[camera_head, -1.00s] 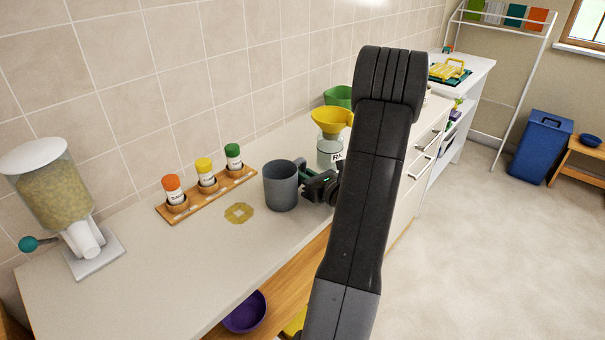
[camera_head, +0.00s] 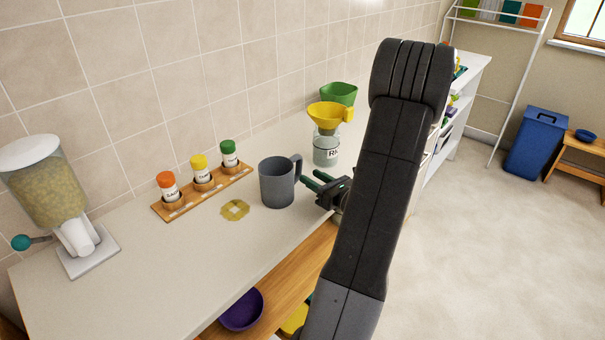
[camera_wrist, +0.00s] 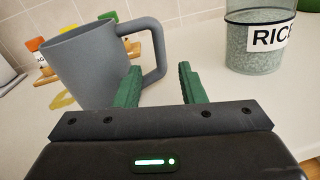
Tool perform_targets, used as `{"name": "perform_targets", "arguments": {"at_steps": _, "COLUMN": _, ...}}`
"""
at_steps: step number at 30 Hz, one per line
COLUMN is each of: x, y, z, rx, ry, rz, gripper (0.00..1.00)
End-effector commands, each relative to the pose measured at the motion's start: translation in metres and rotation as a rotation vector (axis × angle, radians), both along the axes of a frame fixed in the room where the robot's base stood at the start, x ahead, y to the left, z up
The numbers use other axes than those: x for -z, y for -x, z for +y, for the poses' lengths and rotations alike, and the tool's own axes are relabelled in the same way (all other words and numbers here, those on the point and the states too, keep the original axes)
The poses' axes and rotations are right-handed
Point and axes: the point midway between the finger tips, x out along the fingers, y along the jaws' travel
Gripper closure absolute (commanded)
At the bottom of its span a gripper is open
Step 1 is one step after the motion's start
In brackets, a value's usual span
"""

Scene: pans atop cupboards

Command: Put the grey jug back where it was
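The grey jug (camera_head: 277,183) stands upright on the pale worktop, with its handle towards my gripper; it also shows in the wrist view (camera_wrist: 90,65). My gripper (camera_head: 309,179) is just right of the jug. In the wrist view its two green fingers (camera_wrist: 160,82) are spread apart with nothing between them. The left finger appears close to the jug's handle; I cannot tell whether it touches.
A rice jar (camera_head: 326,150) with a yellow funnel (camera_head: 328,115) stands behind my gripper. A wooden rack (camera_head: 205,190) with spice jars is behind the jug. A cereal dispenser (camera_head: 50,190) stands far left. The front left worktop (camera_head: 150,270) is clear.

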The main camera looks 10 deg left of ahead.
Motion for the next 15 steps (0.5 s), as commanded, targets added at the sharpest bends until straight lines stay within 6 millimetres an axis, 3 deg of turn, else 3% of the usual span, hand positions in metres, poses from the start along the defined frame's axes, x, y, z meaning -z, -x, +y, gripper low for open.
{"name": "perform_targets", "arguments": {"at_steps": 6, "x": 0.0, "y": 0.024, "z": -0.031, "rx": 0.003, "ry": 0.0, "rz": 0.0, "gripper": 0.63}}
{"name": "perform_targets", "arguments": {"at_steps": 15, "x": -0.001, "y": 0.036, "z": -0.044, "rx": 0.0, "ry": 0.001, "rz": -0.001, "gripper": 0.63}}
